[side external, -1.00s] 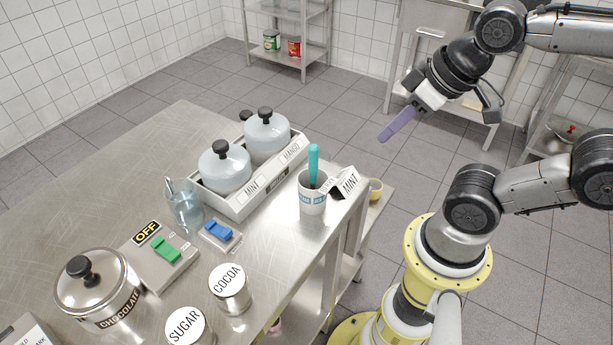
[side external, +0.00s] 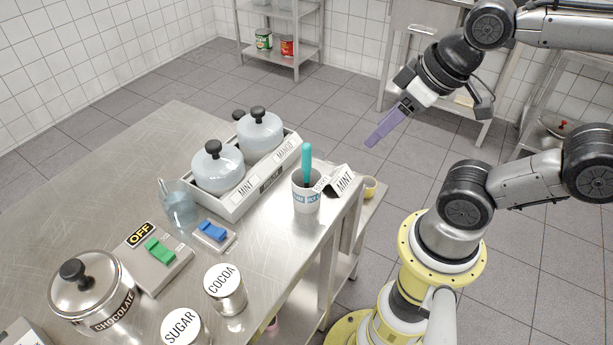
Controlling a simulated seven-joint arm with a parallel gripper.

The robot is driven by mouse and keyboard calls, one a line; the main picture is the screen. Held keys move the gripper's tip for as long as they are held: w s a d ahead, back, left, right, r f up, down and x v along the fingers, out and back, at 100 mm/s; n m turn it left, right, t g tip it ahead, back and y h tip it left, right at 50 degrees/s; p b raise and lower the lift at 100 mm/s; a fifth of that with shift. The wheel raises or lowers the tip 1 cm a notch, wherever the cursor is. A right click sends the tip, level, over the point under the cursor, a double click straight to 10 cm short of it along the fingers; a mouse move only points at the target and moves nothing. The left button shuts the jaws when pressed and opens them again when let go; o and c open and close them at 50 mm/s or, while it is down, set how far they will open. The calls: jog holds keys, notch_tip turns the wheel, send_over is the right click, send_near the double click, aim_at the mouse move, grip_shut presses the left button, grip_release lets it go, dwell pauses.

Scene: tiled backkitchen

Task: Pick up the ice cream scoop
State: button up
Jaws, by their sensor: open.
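A teal handle (side external: 306,163) stands upright in a white cup (side external: 305,197) with a blue lettered band, near the right edge of the metal table. It looks like the ice cream scoop's handle; its lower end is hidden inside the cup. My gripper (side external: 376,138), with long purple fingers, is in the air to the right of and above the cup, pointing down and left. It is open and empty, apart from the handle. The fingers are seen edge-on, so the gap between them does not show.
A glass jar (side external: 180,206), switches (side external: 159,250) and canisters (side external: 225,288) occupy the nearer table. The far-left tabletop is clear.

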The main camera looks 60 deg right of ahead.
notch_tip(320, 180, up, 8)
jog(key=n+g, duration=0.6)
jog(key=n, duration=1.2)
send_over(307, 145)
jog(key=f, duration=0.8)
jog(key=shift+w+d, duration=0.15)
jog(key=shift+w, duration=0.15)
jog(key=f, duration=0.4)
jog(key=shift+s+f, duration=0.25)
jog(key=shift+s, duration=0.05)
jog(key=shift+f, duration=0.6)
grip_shut()
